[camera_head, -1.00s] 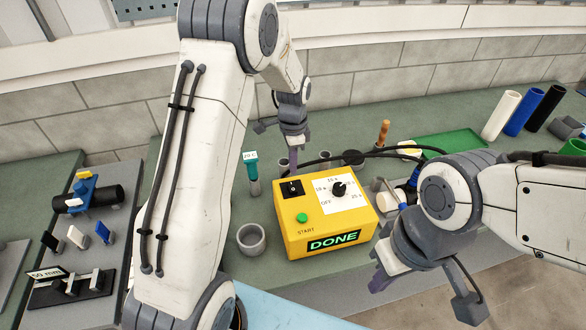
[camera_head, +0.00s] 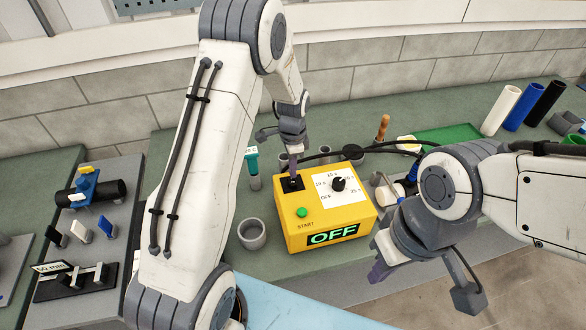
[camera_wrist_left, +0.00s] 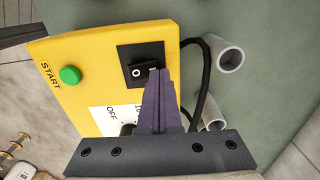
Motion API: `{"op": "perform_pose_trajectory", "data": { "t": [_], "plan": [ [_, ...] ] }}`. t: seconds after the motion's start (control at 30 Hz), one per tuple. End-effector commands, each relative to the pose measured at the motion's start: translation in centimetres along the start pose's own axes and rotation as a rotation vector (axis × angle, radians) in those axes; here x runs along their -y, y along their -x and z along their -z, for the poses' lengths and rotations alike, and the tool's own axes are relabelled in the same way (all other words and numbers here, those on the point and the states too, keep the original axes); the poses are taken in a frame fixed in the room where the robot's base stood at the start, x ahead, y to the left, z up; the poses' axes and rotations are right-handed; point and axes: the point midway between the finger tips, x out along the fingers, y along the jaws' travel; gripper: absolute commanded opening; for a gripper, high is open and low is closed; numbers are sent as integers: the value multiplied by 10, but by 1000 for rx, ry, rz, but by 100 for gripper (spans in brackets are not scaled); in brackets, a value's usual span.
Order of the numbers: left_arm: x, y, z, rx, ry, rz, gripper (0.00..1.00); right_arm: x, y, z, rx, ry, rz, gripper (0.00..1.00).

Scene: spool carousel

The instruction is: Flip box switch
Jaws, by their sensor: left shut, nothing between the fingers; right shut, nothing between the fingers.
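The yellow box (camera_head: 285,228) stands on the green bench, with a green START button (camera_head: 302,212), a dial (camera_head: 338,184) and a lit display reading OFF (camera_head: 333,234). Its black rocker switch (camera_wrist_left: 145,71) is on a dark plate at the back left corner, with an O mark visible in the left wrist view. My left gripper (camera_head: 293,172) is shut and empty, its purple fingertips (camera_wrist_left: 158,74) at the switch's edge, covering part of it; I cannot tell if they touch. My right gripper (camera_head: 377,272) is shut and empty at the box's front right.
A grey cup (camera_head: 252,234) stands left of the box. A teal-topped tool (camera_head: 253,165) stands behind it. Black cables run behind the box. White, blue and black tubes (camera_head: 522,107) and a green tray (camera_head: 448,134) are at the back right.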

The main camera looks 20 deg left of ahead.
Motion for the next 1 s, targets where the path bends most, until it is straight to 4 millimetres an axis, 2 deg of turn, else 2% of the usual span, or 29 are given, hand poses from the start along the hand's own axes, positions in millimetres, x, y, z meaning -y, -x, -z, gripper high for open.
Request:
{"op": "perform_pose_trajectory", "data": {
  "t": [0.5,0.83,1.0],
  "plan": [
    [-16,6,0,3,0,-6,0,0,5,0,0,0,0,0],
    [-16,7,0,1,0,-3,0,0,6,0,0,1,0,0],
    [-16,20,1,1,-2,-2,0,1,16,1,0,2,0,0]
  ]
}}
